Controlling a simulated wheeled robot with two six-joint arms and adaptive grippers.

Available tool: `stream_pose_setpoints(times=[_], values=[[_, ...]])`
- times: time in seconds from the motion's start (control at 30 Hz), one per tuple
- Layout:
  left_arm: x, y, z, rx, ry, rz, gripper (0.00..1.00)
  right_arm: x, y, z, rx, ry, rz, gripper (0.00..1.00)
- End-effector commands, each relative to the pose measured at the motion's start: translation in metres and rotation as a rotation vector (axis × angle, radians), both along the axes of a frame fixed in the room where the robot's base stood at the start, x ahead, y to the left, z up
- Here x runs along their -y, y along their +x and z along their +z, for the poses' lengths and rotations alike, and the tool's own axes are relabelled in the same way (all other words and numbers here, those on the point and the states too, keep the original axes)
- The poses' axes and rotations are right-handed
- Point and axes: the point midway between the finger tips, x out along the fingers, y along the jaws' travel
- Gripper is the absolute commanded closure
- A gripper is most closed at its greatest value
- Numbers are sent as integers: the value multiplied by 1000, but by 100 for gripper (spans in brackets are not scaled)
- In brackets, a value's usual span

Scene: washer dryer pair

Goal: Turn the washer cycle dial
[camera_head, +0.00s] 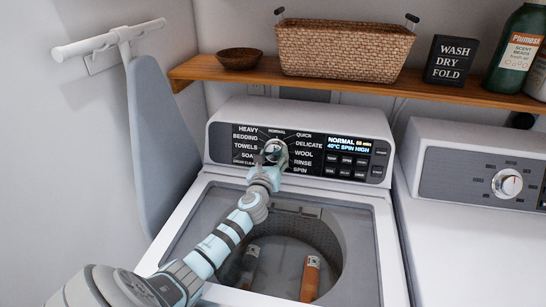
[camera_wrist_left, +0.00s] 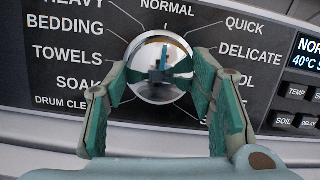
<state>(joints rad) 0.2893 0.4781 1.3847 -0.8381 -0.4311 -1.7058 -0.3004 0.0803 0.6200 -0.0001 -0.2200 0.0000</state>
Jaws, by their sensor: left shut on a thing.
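The washer cycle dial (camera_wrist_left: 160,60) is a round, shiny silver knob on the washer's black panel. Labels such as NORMAL, QUICK, TOWELS and SOAK ring it. My left gripper (camera_wrist_left: 162,82) has one finger on each side of the dial, with teal pads against its rim, and is shut on it. The fingers hide parts of some labels on both sides. In the head view my left arm reaches across the washer (camera_head: 370,215), and the gripper (camera_head: 272,152) covers most of the dial. My right gripper is not in view.
The washer display (camera_head: 348,145) reads NORMAL, 40°C, SPIN HIGH. Under my arm the washer tub holds orange-brown and pale items. The dryer (camera_head: 450,235) stands at right. A wooden shelf (camera_head: 440,88) with a basket (camera_head: 343,50) runs above. An ironing board (camera_head: 160,140) hangs at left.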

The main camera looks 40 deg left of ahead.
Motion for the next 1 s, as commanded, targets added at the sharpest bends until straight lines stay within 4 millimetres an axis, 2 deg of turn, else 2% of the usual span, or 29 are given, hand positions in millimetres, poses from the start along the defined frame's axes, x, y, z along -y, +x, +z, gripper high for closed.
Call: stream_pose_setpoints(times=[0.37,1.0], values=[[0,0,-1,33,-61,19,78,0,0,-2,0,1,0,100],[2,1,-1,214,-394,121,78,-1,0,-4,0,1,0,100]])
